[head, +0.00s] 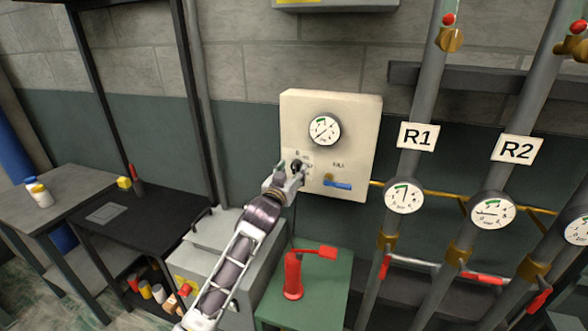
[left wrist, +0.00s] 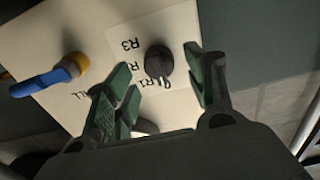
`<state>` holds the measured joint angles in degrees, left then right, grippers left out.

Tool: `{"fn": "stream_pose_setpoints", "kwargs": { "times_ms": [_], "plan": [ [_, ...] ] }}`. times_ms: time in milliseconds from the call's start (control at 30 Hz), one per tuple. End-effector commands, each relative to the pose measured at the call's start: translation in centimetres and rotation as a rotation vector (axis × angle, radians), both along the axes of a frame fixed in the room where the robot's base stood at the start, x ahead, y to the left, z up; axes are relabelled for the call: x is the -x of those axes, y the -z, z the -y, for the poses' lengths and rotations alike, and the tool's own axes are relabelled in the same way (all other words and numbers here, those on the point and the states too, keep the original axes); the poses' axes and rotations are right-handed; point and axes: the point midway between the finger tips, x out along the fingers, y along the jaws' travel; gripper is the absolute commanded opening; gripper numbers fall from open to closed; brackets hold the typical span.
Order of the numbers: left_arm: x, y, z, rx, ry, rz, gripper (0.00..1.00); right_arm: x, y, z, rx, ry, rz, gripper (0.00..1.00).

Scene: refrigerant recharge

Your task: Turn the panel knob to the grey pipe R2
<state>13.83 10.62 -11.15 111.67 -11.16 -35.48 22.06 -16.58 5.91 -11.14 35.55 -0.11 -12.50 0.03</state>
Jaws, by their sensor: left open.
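The cream panel (head: 355,150) hangs on the wall with a round gauge (head: 324,129) on it. Its dark knob (left wrist: 158,60) shows in the left wrist view, with printed labels around it, R3 and R1 among them; I cannot tell for sure which its pointer faces. My left gripper (head: 291,172) is at the panel, open, and it also shows in the left wrist view (left wrist: 168,76), its fingers on either side of the knob with gaps. The grey pipe R2 (head: 535,95) stands at the right with its label plate (head: 517,149). My right gripper is out of view.
A blue-handled valve (left wrist: 45,82) sits on the panel beside the knob. The grey pipe R1 (head: 424,90) stands right of the panel. A red tool (head: 293,275) stands on a green-topped stand (head: 335,280) below. Dark tables (head: 150,220) are at the left.

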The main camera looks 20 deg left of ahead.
Motion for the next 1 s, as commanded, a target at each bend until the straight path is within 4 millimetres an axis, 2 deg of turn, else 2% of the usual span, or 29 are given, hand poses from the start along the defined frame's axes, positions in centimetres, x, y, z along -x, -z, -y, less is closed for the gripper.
{"fn": "stream_pose_setpoints", "kwargs": {
  "times_ms": [300,700,1000],
  "plan": [
    [-2.0,0.0,0.1,-0.001,0.0,0.0,0.55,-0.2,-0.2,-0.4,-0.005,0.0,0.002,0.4],
    [-2.3,0.0,0.1,-0.001,0.0,0.0,0.55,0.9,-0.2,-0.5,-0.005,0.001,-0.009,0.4],
    [-2.3,0.0,0.1,-0.001,0.0,-0.001,0.17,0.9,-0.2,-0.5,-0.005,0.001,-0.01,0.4]
  ]
}}
